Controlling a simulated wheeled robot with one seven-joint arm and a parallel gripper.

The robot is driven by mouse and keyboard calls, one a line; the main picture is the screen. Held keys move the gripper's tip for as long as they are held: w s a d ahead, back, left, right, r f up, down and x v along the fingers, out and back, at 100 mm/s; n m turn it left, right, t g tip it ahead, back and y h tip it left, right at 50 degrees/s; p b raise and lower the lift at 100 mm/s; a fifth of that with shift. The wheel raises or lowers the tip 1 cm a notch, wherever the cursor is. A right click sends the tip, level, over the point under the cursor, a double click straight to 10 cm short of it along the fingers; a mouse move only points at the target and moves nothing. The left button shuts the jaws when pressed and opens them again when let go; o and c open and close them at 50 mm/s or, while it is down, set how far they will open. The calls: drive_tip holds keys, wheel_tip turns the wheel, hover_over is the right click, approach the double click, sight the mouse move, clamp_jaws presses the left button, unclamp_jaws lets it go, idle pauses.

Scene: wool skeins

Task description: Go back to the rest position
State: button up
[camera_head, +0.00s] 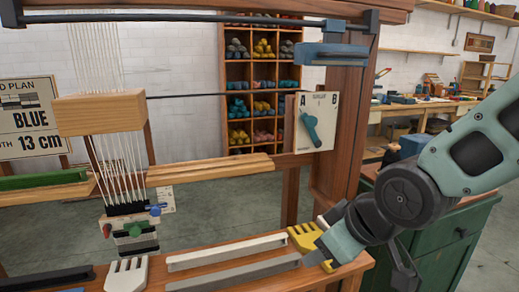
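My arm enters from the right in the head view and reaches down to the front beam of a wooden loom (215,262). My gripper (322,256) is low at the beam's right end, beside a yellow toothed piece (303,236). I cannot tell whether the gripper touches the yellow piece, or whether its fingers are open or shut.
White and grey bars (232,270) lie on the front beam, with a white comb (126,275) at left. The loom's right post (343,130) carries an A/B selector plate (316,122) with a teal lever. A green cabinet (455,245) stands right, behind my arm.

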drive_tip(key=s+d+f+g+h, duration=0.1)
drive_tip(key=s+g+h, duration=0.15)
drive_tip(key=s, duration=0.55)
drive_tip(key=s+d+g+h, duration=0.15)
drive_tip(key=s+g, duration=0.25)
drive_tip(key=s, duration=0.5)
wheel_tip(320, 180, up, 11)
drive_tip(key=p, duration=1.2)
drive_tip(key=shift+w+r+m+t+y, duration=0.15)
drive_tip(key=shift+w+m+t+y, duration=0.15)
drive_tip(key=shift+w+t+y, duration=0.1)
